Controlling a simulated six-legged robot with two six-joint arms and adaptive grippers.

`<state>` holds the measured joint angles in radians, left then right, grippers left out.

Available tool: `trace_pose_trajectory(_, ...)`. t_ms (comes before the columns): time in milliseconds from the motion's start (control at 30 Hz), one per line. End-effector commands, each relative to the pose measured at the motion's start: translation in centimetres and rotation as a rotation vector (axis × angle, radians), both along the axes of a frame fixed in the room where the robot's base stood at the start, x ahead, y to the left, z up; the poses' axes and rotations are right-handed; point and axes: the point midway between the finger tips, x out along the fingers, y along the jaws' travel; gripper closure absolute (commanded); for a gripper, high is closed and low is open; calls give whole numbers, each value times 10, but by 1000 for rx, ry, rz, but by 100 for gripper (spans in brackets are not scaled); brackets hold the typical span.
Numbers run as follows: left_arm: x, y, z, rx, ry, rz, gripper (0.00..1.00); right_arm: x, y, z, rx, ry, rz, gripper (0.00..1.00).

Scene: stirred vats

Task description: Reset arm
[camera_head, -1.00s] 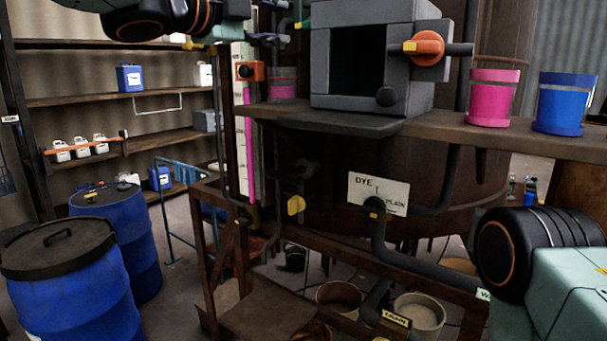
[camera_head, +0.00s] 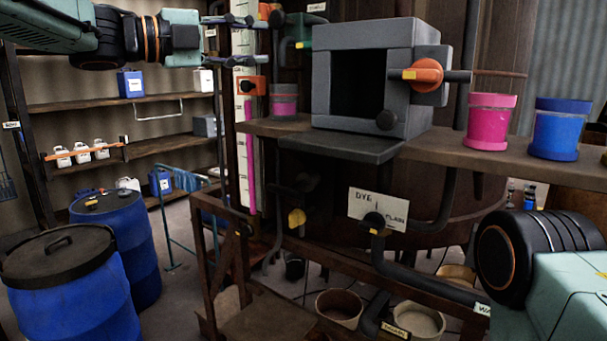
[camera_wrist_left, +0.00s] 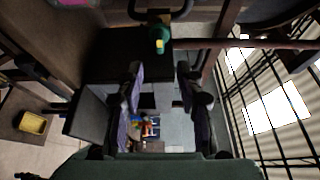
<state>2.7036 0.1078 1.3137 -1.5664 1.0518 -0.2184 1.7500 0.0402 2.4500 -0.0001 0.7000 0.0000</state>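My left arm comes in from the upper left in the head view. Its gripper (camera_head: 262,41) points right, with its two dark fingers apart, one above the other, and nothing seen between them. It is in front of the tall white gauge strip and left of the grey box. In the left wrist view the two fingers (camera_wrist_left: 166,100) also stand apart with an empty gap. My right arm shows at the lower right of the head view as a dark joint and pale green link; its gripper is outside the picture.
A grey open box (camera_head: 420,72) with an orange knob (camera_head: 424,75) stands on a ledge. A pink bucket (camera_head: 490,125) and a blue bucket (camera_head: 558,132) stand to its right. A white DYE/PLAIN sign (camera_head: 366,206) hangs below. Blue drums (camera_head: 70,290) stand at lower left, before shelves.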

Motion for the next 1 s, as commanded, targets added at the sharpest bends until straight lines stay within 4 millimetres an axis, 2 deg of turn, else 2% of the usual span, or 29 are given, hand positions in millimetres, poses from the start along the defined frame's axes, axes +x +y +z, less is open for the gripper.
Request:
trace_pose_trajectory(100,10,-22,-2,8,-1,-4,63,0,0,-1,0,0,0,20)
trace_pose_trajectory(533,44,-82,-1,7,-2,-7,63,0,0,-1,0,0,0,20)
trace_pose_trajectory(733,52,-96,-1,6,-1,-6,63,0,0,-1,0,0,0,20)
trace_pose_trajectory(1000,53,-99,0,4,0,-6,63,0,0,-1,0,0,0,20)
